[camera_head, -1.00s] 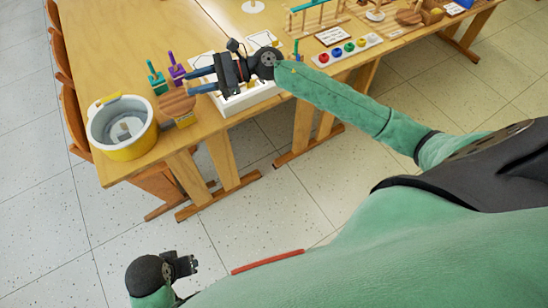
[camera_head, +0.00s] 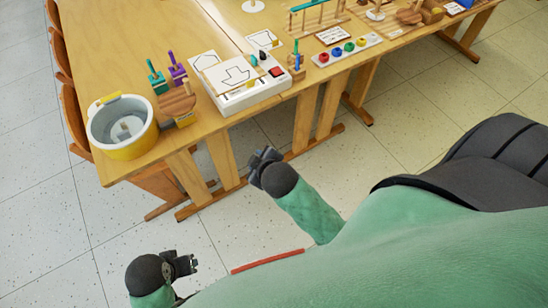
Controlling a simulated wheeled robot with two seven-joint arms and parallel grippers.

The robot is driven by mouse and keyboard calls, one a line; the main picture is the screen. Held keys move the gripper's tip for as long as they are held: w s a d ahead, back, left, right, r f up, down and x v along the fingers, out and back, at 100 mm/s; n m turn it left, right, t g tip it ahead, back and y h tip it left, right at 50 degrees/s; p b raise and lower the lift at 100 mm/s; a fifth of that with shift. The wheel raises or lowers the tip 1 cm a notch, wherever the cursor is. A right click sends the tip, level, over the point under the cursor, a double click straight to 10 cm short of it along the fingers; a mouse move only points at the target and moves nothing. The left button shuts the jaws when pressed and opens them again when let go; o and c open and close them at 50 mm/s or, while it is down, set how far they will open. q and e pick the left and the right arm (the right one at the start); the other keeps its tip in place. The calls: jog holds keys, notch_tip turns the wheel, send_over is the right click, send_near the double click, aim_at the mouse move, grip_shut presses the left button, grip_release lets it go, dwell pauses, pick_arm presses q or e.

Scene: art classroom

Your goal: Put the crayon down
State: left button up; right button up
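I cannot pick out the crayon for sure; several small items stand on the wooden table (camera_head: 150,45). A white box (camera_head: 250,97) with an arrow outline on its top lies near the table's front edge. A wooden block with thin upright sticks (camera_head: 296,66) stands just right of it. My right gripper (camera_head: 262,156) is drawn back in front of the table, over the floor, clear of the box. My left gripper (camera_head: 188,265) is low at the bottom left, away from the table. Neither shows a held thing, but their finger gaps are too small to judge.
A grey and yellow bucket (camera_head: 137,153) stands at the table's near left corner. Green (camera_head: 157,82) and purple (camera_head: 177,72) handled items and a round wooden piece (camera_head: 176,102) stand beside it. A tray with coloured knobs (camera_head: 347,50) is to the right.

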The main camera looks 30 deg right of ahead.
jog(key=s+a+f+m+g+y, duration=0.1)
jog(key=s+f+m+g, duration=0.1)
jog(key=s, duration=0.6)
jog(key=s+a+f+m+g, duration=0.2)
jog(key=s+g, duration=0.3)
jog(key=s, duration=0.4)
jog(key=shift+s+f+m+y, duration=0.15)
jog(key=shift+f+m+y, duration=0.25)
jog(key=shift+f, duration=0.15)
